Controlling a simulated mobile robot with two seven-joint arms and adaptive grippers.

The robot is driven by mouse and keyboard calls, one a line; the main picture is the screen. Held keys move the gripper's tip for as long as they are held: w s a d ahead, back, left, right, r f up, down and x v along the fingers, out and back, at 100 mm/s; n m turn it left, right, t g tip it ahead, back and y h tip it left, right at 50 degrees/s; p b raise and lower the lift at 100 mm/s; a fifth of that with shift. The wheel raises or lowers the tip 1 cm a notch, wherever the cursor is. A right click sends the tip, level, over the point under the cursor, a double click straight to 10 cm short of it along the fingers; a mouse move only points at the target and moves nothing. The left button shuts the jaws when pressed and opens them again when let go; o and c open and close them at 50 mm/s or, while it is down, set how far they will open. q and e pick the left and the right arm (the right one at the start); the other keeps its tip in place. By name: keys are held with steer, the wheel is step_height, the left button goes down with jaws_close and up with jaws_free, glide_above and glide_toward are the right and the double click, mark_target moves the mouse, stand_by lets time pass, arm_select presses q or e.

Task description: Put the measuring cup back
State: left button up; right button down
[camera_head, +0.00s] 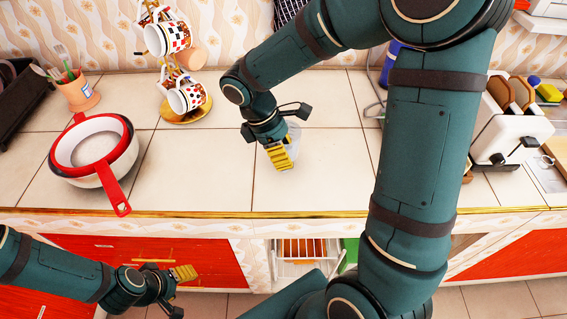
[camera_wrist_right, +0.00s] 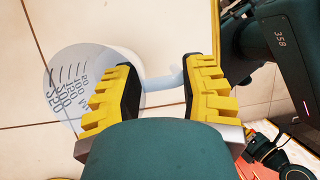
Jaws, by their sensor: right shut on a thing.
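The measuring cup (camera_wrist_right: 66,82) is clear plastic with dark volume markings. In the right wrist view it lies left of my right gripper (camera_wrist_right: 160,88), with its pale handle reaching between the yellow fingers. My right gripper is shut on the cup. In the head view the right gripper (camera_head: 280,155) is over the tiled counter, and part of the clear cup (camera_head: 293,135) shows behind its fingers. I cannot tell whether the cup touches the counter. My left gripper (camera_head: 182,282) is low in front of the red cabinets, away from the cup; its finger opening is unclear.
Red and white colanders (camera_head: 93,155) sit at the counter's left. A mug tree (camera_head: 185,105) with several patterned mugs stands behind. A white toaster (camera_head: 508,125) with bread is on the right. Bare counter (camera_head: 205,165) lies between the colanders and the right gripper.

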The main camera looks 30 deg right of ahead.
steer(key=shift+f+b, duration=0.5)
steer(key=shift+f, duration=1.3)
steer(key=shift+f, duration=0.15)
steer(key=c, duration=0.5)
jaws_free()
steer(key=shift+r, duration=0.25)
steer(key=p+v, duration=0.3)
steer(key=v, duration=0.9)
steer(key=shift+s+f, duration=0.1)
